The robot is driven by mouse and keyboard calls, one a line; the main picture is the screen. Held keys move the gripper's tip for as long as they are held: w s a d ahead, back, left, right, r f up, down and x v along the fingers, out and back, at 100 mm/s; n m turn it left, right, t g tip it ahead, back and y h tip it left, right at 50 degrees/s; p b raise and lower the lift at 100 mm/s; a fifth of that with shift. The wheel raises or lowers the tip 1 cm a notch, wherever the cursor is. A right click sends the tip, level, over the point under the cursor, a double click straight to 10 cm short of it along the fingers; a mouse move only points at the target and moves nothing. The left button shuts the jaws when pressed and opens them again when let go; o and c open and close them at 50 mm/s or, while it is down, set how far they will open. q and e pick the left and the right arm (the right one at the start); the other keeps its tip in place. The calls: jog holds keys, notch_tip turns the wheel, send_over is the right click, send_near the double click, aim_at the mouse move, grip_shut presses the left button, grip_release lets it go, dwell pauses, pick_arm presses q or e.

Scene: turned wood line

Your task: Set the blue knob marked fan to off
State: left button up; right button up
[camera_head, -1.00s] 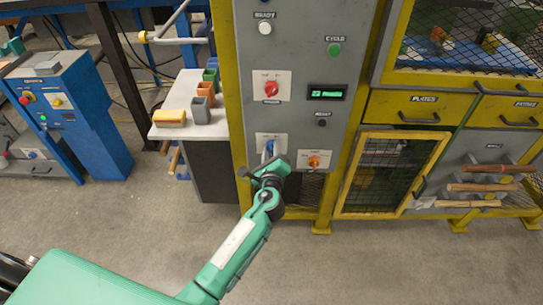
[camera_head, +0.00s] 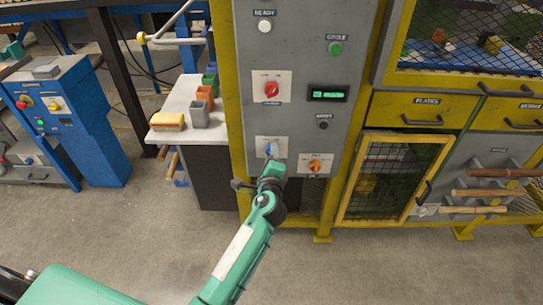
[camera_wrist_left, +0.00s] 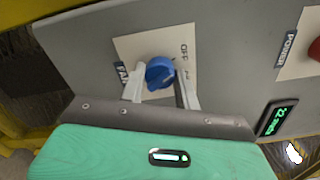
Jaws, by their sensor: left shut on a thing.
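The blue knob (camera_head: 271,150) sits on a white plate (camera_head: 262,142) low on the grey control panel. In the left wrist view the blue knob (camera_wrist_left: 160,73) lies between the two fingers of my left gripper (camera_wrist_left: 158,90), with a FAN label to its left and OFF lettering on the plate at its upper right. My left gripper (camera_head: 270,160) is shut on the knob; it partly hides the knob in the head view. I cannot read the knob's exact setting. My right gripper is not in view.
A red knob (camera_head: 271,90) is above and an orange knob (camera_head: 315,166) is to the right on the same panel. A green display (camera_head: 328,93) and a green button (camera_head: 335,48) are higher up. A white side table (camera_head: 180,133) with small bins stands left of the panel.

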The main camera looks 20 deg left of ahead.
pick_arm(q)
jog(key=o, duration=1)
jog(key=v, duration=1.3)
jog(key=shift+s+d, duration=0.1)
jog(key=shift+s, duration=0.3)
